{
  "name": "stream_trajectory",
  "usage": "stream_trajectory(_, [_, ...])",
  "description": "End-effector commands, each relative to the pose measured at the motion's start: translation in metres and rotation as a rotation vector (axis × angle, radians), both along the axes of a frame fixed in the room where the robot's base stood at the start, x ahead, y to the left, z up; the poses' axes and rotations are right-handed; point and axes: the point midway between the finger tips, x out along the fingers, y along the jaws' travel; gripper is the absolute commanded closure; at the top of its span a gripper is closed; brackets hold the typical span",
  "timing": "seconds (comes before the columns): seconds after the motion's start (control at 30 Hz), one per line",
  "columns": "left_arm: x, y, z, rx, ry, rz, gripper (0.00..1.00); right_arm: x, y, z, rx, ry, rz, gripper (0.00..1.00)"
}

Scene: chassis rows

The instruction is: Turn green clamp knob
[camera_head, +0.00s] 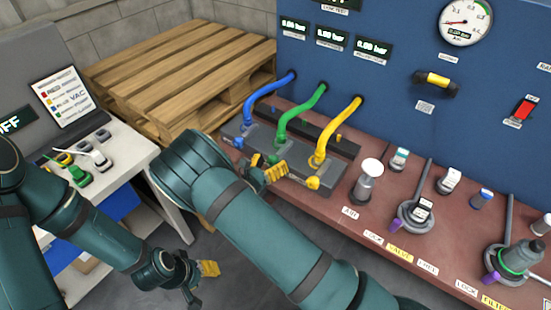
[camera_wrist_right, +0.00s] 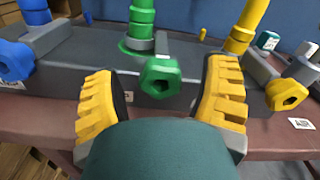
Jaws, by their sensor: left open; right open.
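In the right wrist view, the green clamp knob (camera_wrist_right: 160,77) is a faceted knob with a dark hole in its face, on the front of the grey clamp block (camera_wrist_right: 85,60). My right gripper (camera_wrist_right: 163,95) is open, with one yellow finger on each side of the green knob; both look apart from it. In the head view this gripper (camera_head: 264,172) is at the clamp block and hides the green knob. The green hose (camera_head: 300,112) rises from the block. My left gripper (camera_head: 200,280) is open and empty, low over the floor at the lower left.
The blue knob (camera_wrist_right: 17,60) and yellow knob (camera_wrist_right: 283,93) flank the green one closely. Blue (camera_head: 268,88) and yellow (camera_head: 340,130) hoses run to the blue panel (camera_head: 400,120). A white side table (camera_head: 125,155) stands left, a wooden pallet (camera_head: 180,60) behind.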

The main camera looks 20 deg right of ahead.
Motion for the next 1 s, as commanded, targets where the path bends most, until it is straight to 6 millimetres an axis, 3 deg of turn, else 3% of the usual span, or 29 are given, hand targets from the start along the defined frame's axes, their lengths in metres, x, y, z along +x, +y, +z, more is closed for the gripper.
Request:
stream_trajectory(0.3, [-0.0002,0.0002,-0.0001,0.000,0.000,0.000,0.53,0.0004,-0.0006,0.0000,0.000,0.000,0.000,0.29])
stream_trajectory(0.5, [-0.0001,0.0002,-0.0001,0.000,0.000,0.000,0.53,0.0003,-0.0006,-0.0001,0.001,0.001,0.000,0.94])
stream_trajectory(1.0, [-0.0006,0.0000,-0.0026,0.000,0.002,-0.001,0.53,0.0004,-0.0012,-0.0004,0.033,-0.043,-0.001,0.95])
